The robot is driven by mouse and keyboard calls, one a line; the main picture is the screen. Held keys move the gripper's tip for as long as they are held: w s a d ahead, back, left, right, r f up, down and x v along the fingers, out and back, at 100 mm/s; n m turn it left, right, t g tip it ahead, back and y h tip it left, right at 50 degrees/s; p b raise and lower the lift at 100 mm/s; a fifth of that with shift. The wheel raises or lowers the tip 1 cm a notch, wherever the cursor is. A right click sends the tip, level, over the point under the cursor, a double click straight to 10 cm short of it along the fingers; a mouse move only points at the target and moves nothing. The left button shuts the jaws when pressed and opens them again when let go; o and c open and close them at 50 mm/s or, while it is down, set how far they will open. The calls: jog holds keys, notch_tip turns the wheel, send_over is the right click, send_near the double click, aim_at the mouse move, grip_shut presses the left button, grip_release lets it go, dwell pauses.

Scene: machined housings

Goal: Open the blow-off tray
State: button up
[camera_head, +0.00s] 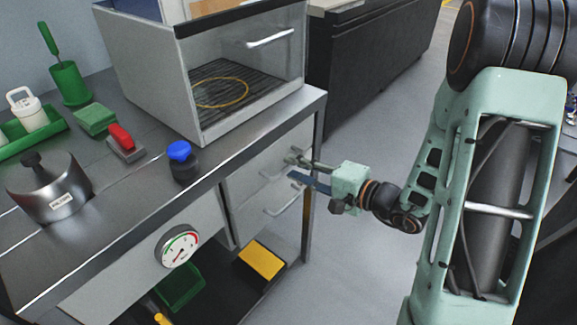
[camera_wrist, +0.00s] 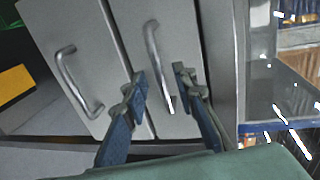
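Two grey drawer fronts sit under the bench; no label shows which is the blow-off tray. The upper drawer (camera_head: 245,190) has a bar handle, largely hidden behind my gripper in the head view. In the wrist view this handle (camera_wrist: 152,42) runs into the gap between my fingers. The lower drawer's handle (camera_head: 283,204) also shows in the wrist view (camera_wrist: 72,75), left of my fingers. Both drawers look shut. My gripper (camera_head: 296,166) is open in front of the upper drawer; its fingertips (camera_wrist: 160,80) appear either side of the handle's end. I cannot tell whether they touch it.
A glass-fronted cabinet (camera_head: 150,75) with a grated floor stands on the bench above the drawers. A bench leg (camera_head: 307,205) is close to my gripper. The floor right of the bench is clear.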

aim_at(288, 166)
jog(key=shift+x, duration=1.55)
jog(key=shift+c, duration=0.4)
grip_shut()
